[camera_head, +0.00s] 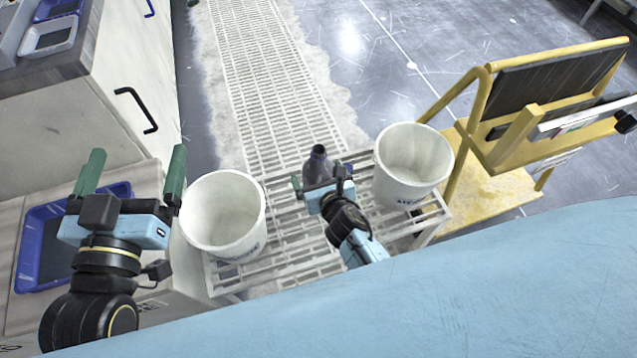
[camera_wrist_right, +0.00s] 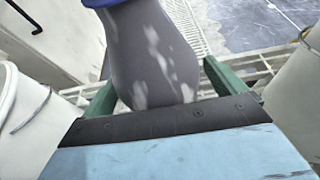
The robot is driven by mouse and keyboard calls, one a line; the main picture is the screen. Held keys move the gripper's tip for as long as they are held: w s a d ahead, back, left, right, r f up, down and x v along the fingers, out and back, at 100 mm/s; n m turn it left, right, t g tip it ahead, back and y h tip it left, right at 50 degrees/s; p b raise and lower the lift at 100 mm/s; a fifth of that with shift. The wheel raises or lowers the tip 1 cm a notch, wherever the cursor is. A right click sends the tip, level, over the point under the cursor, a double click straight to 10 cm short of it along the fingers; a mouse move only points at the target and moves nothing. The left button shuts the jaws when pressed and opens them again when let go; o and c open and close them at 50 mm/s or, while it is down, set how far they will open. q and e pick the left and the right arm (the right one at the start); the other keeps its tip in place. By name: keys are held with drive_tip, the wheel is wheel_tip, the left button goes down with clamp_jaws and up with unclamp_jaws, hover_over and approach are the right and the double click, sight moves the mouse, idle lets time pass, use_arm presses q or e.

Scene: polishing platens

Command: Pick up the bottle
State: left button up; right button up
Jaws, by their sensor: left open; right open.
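The bottle (camera_head: 318,165) is dark grey with a dark cap and stands upright on the white slatted rack (camera_head: 290,252), between two white buckets. In the right wrist view the bottle (camera_wrist_right: 155,55) fills the middle, with part of a blue top at the upper edge. My right gripper (camera_head: 322,188) is at the bottle; its two green fingers (camera_wrist_right: 160,88) are open, one on each side of the bottle's body. A gap shows near the right finger. My left gripper (camera_head: 132,172) is open and empty, with green fingers apart, above the blue tray at the left.
A white bucket (camera_head: 223,215) stands left of the bottle and another white bucket (camera_head: 412,165) stands right of it, both close to my right gripper. A blue tray (camera_head: 28,262) lies on the left counter. A yellow frame cart (camera_head: 480,185) stands at the right.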

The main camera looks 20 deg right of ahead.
drive_tip(key=c, duration=1.1)
